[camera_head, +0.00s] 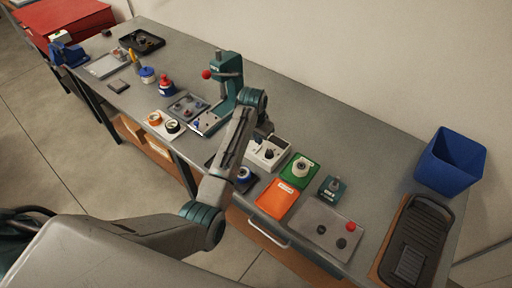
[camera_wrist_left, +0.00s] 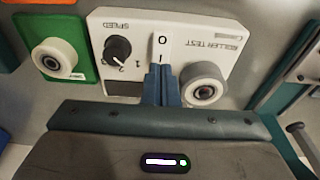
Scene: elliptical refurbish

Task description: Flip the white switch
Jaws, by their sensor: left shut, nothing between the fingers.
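In the head view the white box (camera_head: 276,147) is partly hidden by my left arm. My left gripper (camera_wrist_left: 160,76) is shut and empty. Its blue fingertips are at the lower end of the switch in the left wrist view; whether they touch it I cannot tell. In the head view its fingers are hidden behind the arm. My right gripper is not in view.
A green plate with a white roller (camera_head: 300,168) and an orange plate (camera_head: 277,199) lie next to the box. A green bench press (camera_head: 229,75) stands behind the arm. A grey panel with knobs (camera_head: 327,228), a black tray (camera_head: 416,245) and a blue bin (camera_head: 449,162) are further right.

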